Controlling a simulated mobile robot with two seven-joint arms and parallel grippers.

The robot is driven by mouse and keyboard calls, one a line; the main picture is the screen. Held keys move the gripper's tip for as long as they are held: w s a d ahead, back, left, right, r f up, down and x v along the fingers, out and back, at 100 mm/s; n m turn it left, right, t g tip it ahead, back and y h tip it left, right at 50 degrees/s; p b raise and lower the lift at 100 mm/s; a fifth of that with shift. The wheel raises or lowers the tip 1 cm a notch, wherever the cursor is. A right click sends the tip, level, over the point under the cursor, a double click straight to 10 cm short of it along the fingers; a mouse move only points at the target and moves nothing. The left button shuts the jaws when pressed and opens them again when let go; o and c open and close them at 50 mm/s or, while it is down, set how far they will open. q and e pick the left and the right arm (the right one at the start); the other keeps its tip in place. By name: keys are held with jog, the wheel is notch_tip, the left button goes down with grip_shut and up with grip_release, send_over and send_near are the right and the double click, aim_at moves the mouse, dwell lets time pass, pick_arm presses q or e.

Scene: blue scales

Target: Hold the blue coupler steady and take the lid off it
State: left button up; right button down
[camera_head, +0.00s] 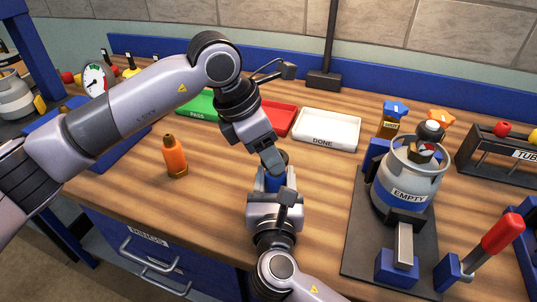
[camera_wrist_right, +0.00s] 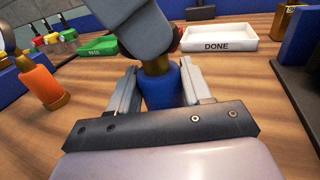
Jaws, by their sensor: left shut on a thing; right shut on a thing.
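The blue coupler (camera_head: 274,182) stands upright near the middle of the bench, between my two grippers. In the right wrist view its blue body (camera_wrist_right: 160,84) shows with a brass-coloured neck (camera_wrist_right: 156,66) above it. My right gripper (camera_wrist_right: 160,92) is shut on the blue body from the front, one finger on each side. My left gripper (camera_head: 272,158) comes down from above and is shut on the top of the coupler. The lid is mostly hidden by the left fingers; only a dark brownish edge shows beside them.
An orange bottle (camera_head: 174,157) stands to the left. Behind are a green PASS tray (camera_head: 199,104), a red tray (camera_head: 279,116) and a white DONE tray (camera_head: 328,141). A grey EMPTY cylinder (camera_head: 410,177) on a dark stand (camera_head: 362,235) and a red-handled lever (camera_head: 490,240) are at right.

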pick_arm(q)
jog(key=shift+s+r, duration=0.1)
jog(key=shift+r, duration=0.05)
jog(key=shift+r, duration=2)
pick_arm(e)
jog(key=shift+c, duration=2)
grip_release()
pick_arm(q)
jog(key=shift+s, duration=0.1)
